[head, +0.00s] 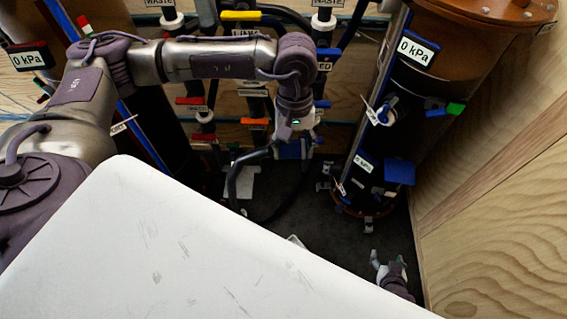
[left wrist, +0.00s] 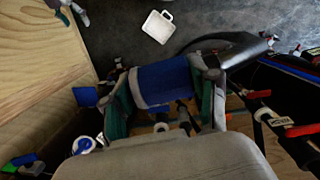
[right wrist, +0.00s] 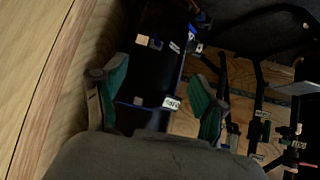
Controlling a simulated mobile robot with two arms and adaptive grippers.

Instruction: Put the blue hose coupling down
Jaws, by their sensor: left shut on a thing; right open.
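The blue hose coupling (head: 288,150) is between the fingers of my left gripper (head: 295,140), above the dark floor and in front of the pipe wall. In the left wrist view the coupling (left wrist: 163,82) fills the gap between the green-padded fingers, which are shut on it. A black hose (head: 236,178) runs from the coupling and loops down towards the floor. My right gripper (head: 388,266) is low at the right, near the wooden wall. In the right wrist view its green-padded fingers (right wrist: 157,92) are apart with nothing between them.
A brown filter vessel (head: 393,95) with gauges and valves stands right of my left gripper. Labelled pipes with coloured valve handles (head: 240,16) line the back wall. A pale tag-like plate (left wrist: 158,26) lies on the floor. Dark floor (head: 345,238) is open below the vessel.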

